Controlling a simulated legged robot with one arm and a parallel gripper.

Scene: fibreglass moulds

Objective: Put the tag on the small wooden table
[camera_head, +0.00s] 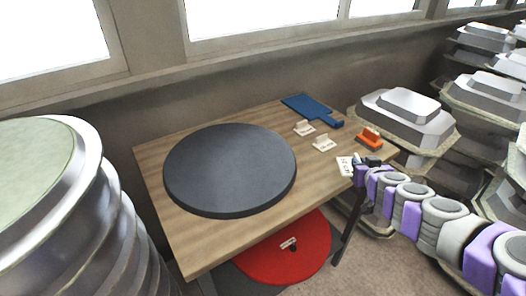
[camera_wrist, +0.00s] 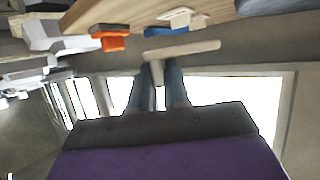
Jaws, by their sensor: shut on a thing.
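My gripper (camera_head: 359,168) is shut on a white tag (camera_head: 344,166) with dark lettering, at the right edge of the small wooden table (camera_head: 190,236). In the wrist view, the tag (camera_wrist: 182,51) shows as a pale bar, with its stem between the two fingers (camera_wrist: 158,78). The tag appears just above the tabletop; I cannot tell whether it touches. Two similar white tags, one farther back (camera_head: 304,129) and one nearer (camera_head: 324,144), sit on the table.
A large dark round disc (camera_head: 230,170) covers much of the tabletop. A blue flat object (camera_head: 310,108) and an orange block (camera_head: 369,139) lie at the right. A red disc (camera_head: 300,262) is below the table. Stacked moulds (camera_head: 400,120) stand close on the right.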

